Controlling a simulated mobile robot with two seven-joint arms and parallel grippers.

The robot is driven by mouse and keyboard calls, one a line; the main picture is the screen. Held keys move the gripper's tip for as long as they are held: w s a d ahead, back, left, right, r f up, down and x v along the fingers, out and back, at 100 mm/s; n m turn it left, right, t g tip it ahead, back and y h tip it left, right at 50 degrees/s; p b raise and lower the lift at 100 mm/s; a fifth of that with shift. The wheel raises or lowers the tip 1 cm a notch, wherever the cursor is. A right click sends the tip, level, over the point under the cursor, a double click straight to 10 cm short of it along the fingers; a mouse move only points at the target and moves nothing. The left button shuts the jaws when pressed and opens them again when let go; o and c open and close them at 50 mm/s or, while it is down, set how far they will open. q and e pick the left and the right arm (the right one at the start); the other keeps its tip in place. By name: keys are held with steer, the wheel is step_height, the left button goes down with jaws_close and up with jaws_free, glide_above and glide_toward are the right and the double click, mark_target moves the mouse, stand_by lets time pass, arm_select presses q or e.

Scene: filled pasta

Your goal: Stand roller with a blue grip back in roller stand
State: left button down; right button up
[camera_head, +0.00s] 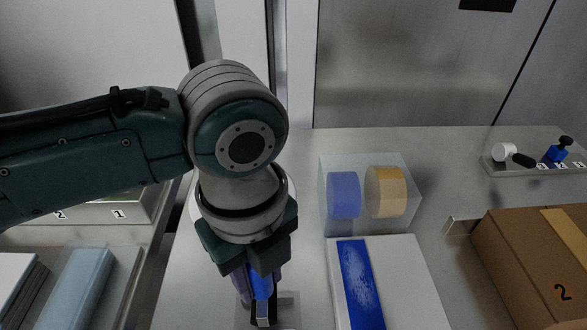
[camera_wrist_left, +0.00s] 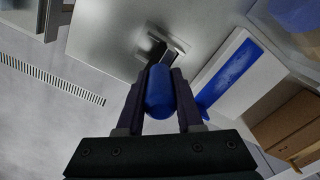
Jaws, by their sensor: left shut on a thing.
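My left gripper (camera_head: 258,292) points down at the bottom middle of the head view. It is shut on the blue grip (camera_head: 261,285) of the roller. In the left wrist view the blue grip (camera_wrist_left: 159,95) shows between the two dark fingers. The roller's far end is mostly hidden or hard to make out. A grey holder (camera_head: 287,308), which looks like the roller stand, is just beyond the fingertips; in the left wrist view it also shows (camera_wrist_left: 172,42). I cannot tell whether the roller touches it. My right gripper is not in view.
A clear box (camera_head: 373,222) holds a blue roll and a tan roll. A white panel with a blue painted stripe (camera_head: 362,290) lies right of the gripper. A cardboard box (camera_head: 535,260) is at the right. A small tray (camera_head: 520,169) with tools is at the back right.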

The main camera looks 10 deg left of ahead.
arm_select(q)
steer(key=shift+f, duration=0.45)
steer(key=shift+f, duration=0.15)
steer(key=shift+f+b, duration=0.35)
steer(key=shift+f, duration=0.05)
steer(key=shift+f, duration=0.1)
steer(key=c, duration=0.6)
jaws_free()
steer(key=shift+o, duration=0.2)
